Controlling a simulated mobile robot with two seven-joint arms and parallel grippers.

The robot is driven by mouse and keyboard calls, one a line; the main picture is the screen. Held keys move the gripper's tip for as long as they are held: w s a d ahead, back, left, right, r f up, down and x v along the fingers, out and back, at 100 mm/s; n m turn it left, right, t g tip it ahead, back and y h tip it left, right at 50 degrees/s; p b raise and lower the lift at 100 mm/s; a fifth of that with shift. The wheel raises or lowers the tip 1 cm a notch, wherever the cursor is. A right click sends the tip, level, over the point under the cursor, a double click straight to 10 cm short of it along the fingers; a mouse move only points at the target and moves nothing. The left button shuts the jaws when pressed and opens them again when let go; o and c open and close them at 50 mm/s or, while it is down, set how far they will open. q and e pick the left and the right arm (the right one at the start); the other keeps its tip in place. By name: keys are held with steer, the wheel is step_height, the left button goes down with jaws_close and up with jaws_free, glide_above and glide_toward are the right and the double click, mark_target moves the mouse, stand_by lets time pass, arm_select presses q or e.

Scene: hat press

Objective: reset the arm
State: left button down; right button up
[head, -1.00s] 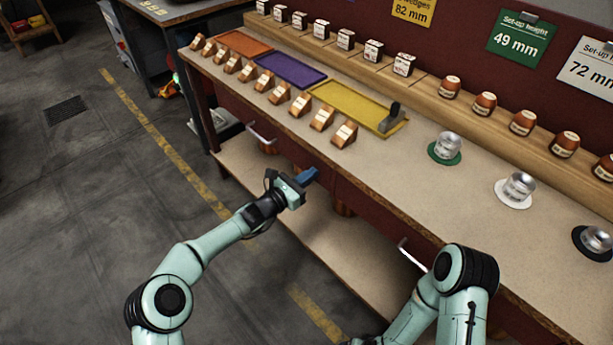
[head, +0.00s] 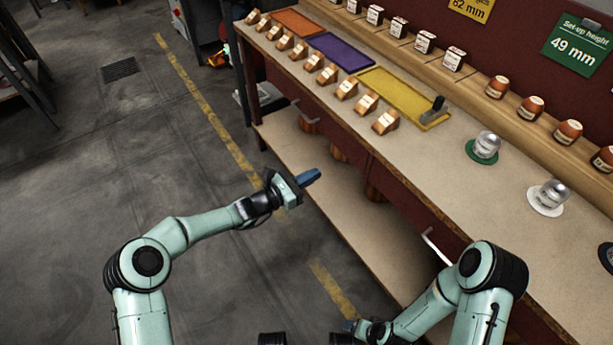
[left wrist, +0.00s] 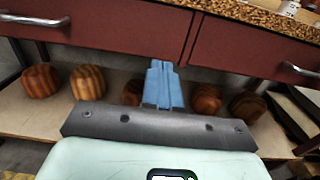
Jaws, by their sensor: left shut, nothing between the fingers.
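My left gripper (head: 312,177) reaches out in front of the workbench's front edge, lower than the top and apart from it. Its blue fingers are shut and empty; in the left wrist view the closed fingers (left wrist: 163,85) point at the bench's red drawer fronts (left wrist: 120,28). My right arm is folded at the bottom of the head view. A small bluish part of its gripper (head: 350,326) shows low near the bottom edge, too small to tell its fingers' state.
The workbench top (head: 440,160) carries orange, purple and yellow trays (head: 403,93), wooden wedges (head: 386,121) and metal pieces on round bases. Its lower shelf (head: 340,210) holds brown ribbed wooden blocks (left wrist: 88,83). A drawer handle (head: 437,246) sticks out. Open floor (head: 130,170) lies left.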

arm_select(q)
steer(key=shift+s+a, duration=0.35)
steer(key=shift+a, duration=0.2)
arm_select(e)
steer(key=shift+s+a+r, duration=0.1)
steer(key=shift+s+a, duration=0.05)
steer(key=shift+s, duration=0.15)
